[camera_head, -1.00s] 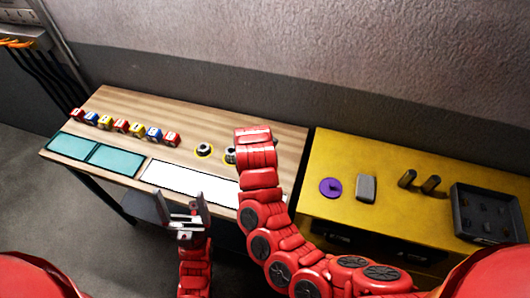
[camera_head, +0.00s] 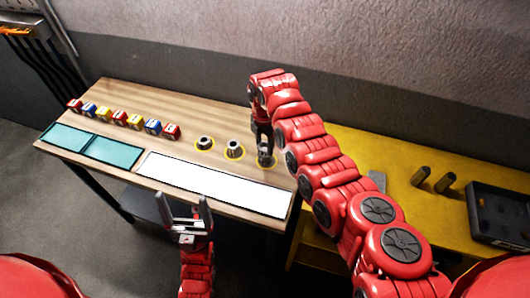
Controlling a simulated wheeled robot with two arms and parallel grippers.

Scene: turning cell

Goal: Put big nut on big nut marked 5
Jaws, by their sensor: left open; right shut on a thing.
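Two grey metal nuts stand on the wooden table inside yellow rings, a left one (camera_head: 205,142) and a middle one (camera_head: 234,149). A third yellow ring (camera_head: 272,165) lies to their right. My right gripper (camera_head: 264,152) points down over this ring and is shut on a grey metal nut (camera_head: 265,161), mostly hidden by the fingers. I cannot tell whether this nut touches what lies below it. No mark 5 is readable on any nut. My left gripper (camera_head: 186,207) is open and empty, in front of the table's front edge.
Several numbered coloured cubes (camera_head: 135,121) stand in a row at the left. Teal mats (camera_head: 110,150) and a white mat (camera_head: 210,183) lie along the front. A yellow cabinet (camera_head: 395,215) at right holds dark cylinders (camera_head: 433,179) and a dark tray (camera_head: 505,210).

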